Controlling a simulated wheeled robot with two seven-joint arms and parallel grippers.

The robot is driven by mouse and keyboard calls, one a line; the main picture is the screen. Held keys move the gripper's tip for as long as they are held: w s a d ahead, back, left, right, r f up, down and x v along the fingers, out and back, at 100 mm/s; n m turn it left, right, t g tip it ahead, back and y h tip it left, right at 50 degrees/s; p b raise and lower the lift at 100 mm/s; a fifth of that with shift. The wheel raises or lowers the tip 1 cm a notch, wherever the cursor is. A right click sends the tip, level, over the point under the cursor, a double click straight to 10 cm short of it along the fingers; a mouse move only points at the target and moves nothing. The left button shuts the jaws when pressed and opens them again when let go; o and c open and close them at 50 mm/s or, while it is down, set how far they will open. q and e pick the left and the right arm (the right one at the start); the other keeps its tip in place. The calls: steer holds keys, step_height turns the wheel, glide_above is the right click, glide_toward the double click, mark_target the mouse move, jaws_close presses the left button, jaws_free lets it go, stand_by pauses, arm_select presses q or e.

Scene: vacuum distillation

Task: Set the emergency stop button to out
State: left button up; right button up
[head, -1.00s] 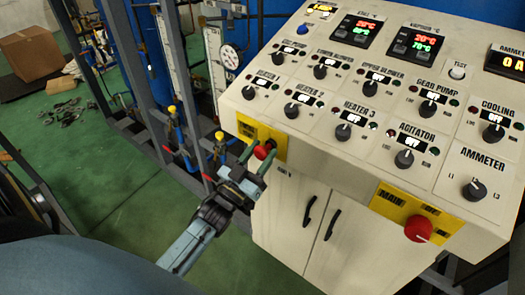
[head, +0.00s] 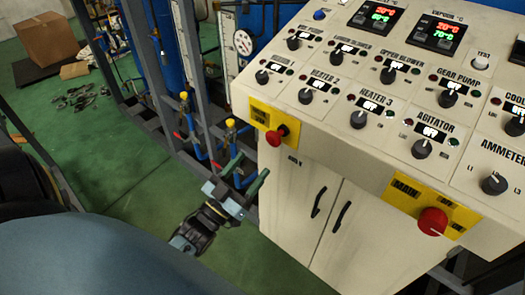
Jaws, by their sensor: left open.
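The emergency stop button (head: 277,136) is a red knob on a yellow plate (head: 259,117) at the left end of the cabinet's front edge. It stands out from the plate, with some of its stem showing. My left gripper (head: 250,166) is below and left of the button, open and empty, its two green fingers apart from it. Nothing covers the button. My right gripper is not in view.
The control cabinet (head: 330,150) fills the right, with rows of black knobs and lit displays. A red MAIN knob (head: 432,221) sits on another yellow plate. Grey frame posts and blue pipes with yellow-topped valves (head: 230,124) stand left of it. Green floor (head: 110,170) lies open further left.

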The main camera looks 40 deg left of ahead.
arm_select(q)
steer(key=v, duration=0.4)
steer(key=shift+b, duration=0.3)
steer(key=s+d+f+g+b, duration=0.1)
steer(key=s+f+g, duration=0.15)
steer(key=f, duration=0.85)
steer(key=s+d+f+g+y+b, duration=0.15)
steer(key=f+g, duration=0.25)
steer(key=f, duration=0.7)
steer(key=s+d+f+g+b, duration=0.15)
steer(key=f+g, duration=0.25)
steer(key=f, duration=0.7)
steer(key=s+d+f+m+g+b, duration=0.1)
steer(key=s+f+g+b, duration=0.2)
steer(key=s+f+g, duration=0.8)
steer(key=s+f, duration=1)
steer(key=s, duration=0.3)
steer(key=shift+s+d+f+b, duration=0.2)
steer(key=shift+s+f+b, duration=0.15)
